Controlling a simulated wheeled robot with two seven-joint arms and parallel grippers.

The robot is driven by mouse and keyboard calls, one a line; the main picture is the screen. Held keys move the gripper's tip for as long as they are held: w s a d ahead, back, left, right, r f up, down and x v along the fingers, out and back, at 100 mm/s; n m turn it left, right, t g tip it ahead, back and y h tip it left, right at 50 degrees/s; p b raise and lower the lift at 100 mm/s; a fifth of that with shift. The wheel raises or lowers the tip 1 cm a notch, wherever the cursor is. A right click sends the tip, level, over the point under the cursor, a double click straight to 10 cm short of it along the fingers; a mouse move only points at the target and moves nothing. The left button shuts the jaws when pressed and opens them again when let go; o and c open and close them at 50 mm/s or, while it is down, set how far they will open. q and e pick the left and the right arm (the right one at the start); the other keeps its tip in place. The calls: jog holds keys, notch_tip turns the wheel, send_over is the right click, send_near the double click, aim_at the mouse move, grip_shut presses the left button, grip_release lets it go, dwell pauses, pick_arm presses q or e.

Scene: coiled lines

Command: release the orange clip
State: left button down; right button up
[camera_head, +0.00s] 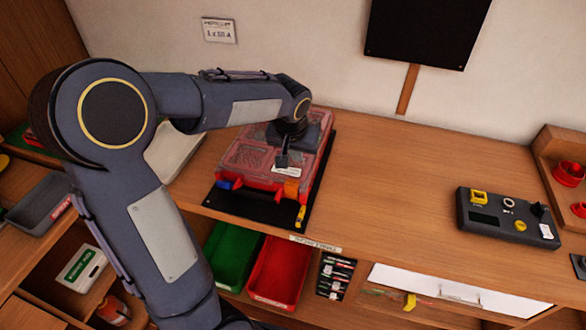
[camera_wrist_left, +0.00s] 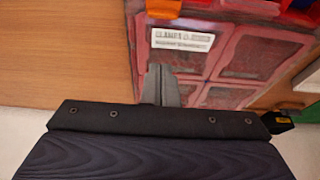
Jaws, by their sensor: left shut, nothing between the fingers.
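A red case (camera_head: 247,158) with a clear lid lies on a black mat (camera_head: 268,212) on the wooden counter. The orange clip (camera_head: 291,188) is on its front edge at the right, and a blue clip (camera_head: 224,184) is at the left. My left gripper (camera_head: 282,163) is shut and empty over the lid, behind the orange clip. In the left wrist view, the gripper fingertips (camera_wrist_left: 160,72) are together beside a white label (camera_wrist_left: 182,40), and the orange clip (camera_wrist_left: 163,7) shows at the top edge. Whether the fingers touch the lid I cannot tell. My right gripper is not in view.
A yellow and black tool (camera_head: 300,214) lies near the mat's front right corner. Green (camera_head: 232,255) and red (camera_head: 278,272) bins sit below the counter edge. A dark control box (camera_head: 507,216) stands at the right, with bare counter between it and the case.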

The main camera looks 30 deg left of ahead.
aim_at(294, 176)
pick_arm(q)
jog(key=x, duration=0.3)
jog(key=shift+w+f, duration=0.1)
jog(key=shift+f, duration=0.3)
jog(key=s, duration=0.2)
jog(key=s+p, duration=0.1)
jog(key=shift+s+d+r, duration=0.25)
jog(key=shift+d+r, duration=0.05)
jog(key=shift+d, duration=0.1)
jog(key=shift+s+d+f, duration=0.1)
jog(key=shift+s, duration=0.1)
